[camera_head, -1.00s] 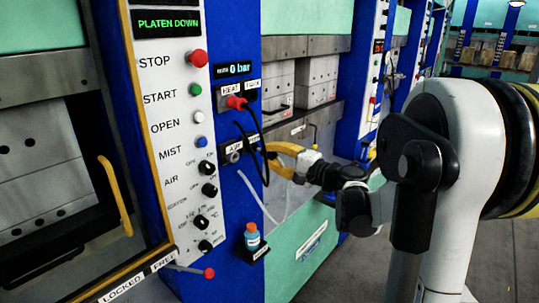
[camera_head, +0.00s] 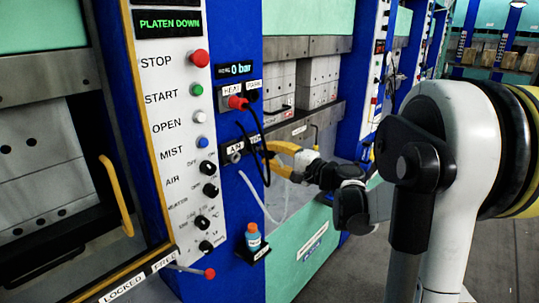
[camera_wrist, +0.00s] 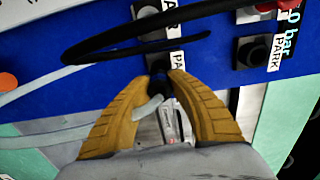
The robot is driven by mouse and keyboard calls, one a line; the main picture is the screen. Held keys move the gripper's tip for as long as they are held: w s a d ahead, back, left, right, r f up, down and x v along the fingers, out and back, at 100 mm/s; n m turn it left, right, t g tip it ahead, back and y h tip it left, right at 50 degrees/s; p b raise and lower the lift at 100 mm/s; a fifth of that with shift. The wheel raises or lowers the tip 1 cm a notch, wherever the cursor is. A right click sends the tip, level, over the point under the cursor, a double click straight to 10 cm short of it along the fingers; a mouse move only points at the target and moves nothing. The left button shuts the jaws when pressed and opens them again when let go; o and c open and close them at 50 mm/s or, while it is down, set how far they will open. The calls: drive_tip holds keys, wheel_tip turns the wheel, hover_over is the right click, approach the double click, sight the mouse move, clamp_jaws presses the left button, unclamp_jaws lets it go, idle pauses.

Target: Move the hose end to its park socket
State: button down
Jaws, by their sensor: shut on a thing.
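My gripper (camera_wrist: 163,77) has yellow fingers, and they are shut on the dark hose end (camera_wrist: 157,68) in the wrist view. A pale bent tube (camera_wrist: 147,108) comes out between the fingers. The hose end is right at the lower part of the air plate, beside a partly covered label (camera_wrist: 177,57) reading "PA". I cannot tell whether it is seated in the park socket, which is hidden behind it. The grey air socket (camera_wrist: 147,12) is empty. In the head view my gripper (camera_head: 268,150) is at the blue post, and the pale hose (camera_head: 262,207) hangs in a loop below.
Black cables (camera_head: 249,150) loop in front of the air plate, close to my fingers. A heat plug (camera_head: 236,103) sits above. The control panel (camera_head: 170,125) and a small bottle (camera_head: 252,237) on a bracket are to the left and below. A press opening lies behind my gripper.

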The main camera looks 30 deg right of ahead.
drive_tip(key=shift+x, duration=1.15)
drive_tip(key=c, duration=1.2)
unclamp_jaws()
drive_tip(key=shift+s, duration=0.1)
drive_tip(key=v, duration=1.2)
drive_tip(key=shift+r, duration=0.1)
drive_tip(key=shift+a, duration=0.1)
